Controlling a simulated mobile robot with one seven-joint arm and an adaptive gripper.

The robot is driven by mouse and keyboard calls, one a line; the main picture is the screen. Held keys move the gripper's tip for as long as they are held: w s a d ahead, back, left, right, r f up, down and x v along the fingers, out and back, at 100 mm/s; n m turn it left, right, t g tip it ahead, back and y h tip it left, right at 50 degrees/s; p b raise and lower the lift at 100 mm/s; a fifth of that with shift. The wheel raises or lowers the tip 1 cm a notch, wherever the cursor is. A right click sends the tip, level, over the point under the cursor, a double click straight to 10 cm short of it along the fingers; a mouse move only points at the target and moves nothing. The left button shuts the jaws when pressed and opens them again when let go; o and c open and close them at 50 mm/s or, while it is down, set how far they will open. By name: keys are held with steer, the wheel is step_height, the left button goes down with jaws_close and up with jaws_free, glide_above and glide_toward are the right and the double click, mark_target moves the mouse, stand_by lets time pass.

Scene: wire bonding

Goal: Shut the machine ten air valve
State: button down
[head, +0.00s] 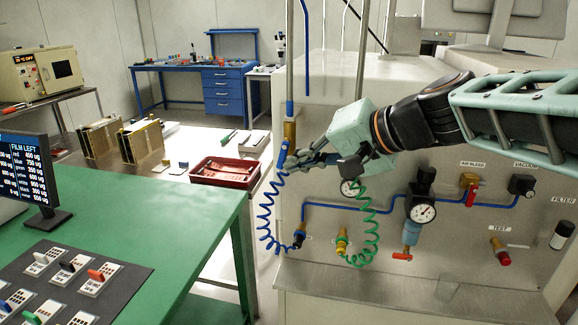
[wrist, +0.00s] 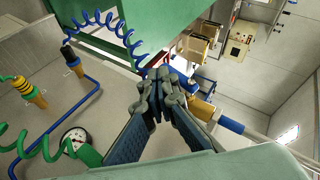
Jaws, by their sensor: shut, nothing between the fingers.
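A brass valve (head: 289,131) sits on the vertical blue pipe at the left edge of the grey machine panel. A short blue handle (head: 283,154) slants down from it. I see no readable label naming it machine ten. My gripper (head: 291,161) is shut and empty, with its fingertips right at the blue handle; I cannot tell whether they touch. The fingers partly hide the handle there.
A coiled blue hose (head: 266,215) hangs just below my gripper, and a coiled green hose (head: 374,235) hangs to its right. The panel carries a pressure gauge (head: 423,212), a red valve handle (head: 470,197) and a red test knob (head: 503,258). A green table (head: 190,215) stands left.

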steer(key=shift+a+f+t+y+b, duration=0.2)
steer(key=shift+f+t+y+b, duration=0.4)
steer(key=shift+b, duration=2.45)
steer(key=y+b, duration=0.1)
steer(key=b, duration=0.2)
steer(key=m+y+b, duration=0.1)
steer(key=b, duration=0.2)
steer(key=shift+w+a+r+t, duration=0.1)
steer(key=shift+w+a+t, duration=0.05)
steer(key=shift+a+t, duration=0.15)
steer(key=shift+w+a+b, duration=0.1)
steer(key=shift+a+b, duration=0.25)
steer(key=shift+b, duration=1.05)
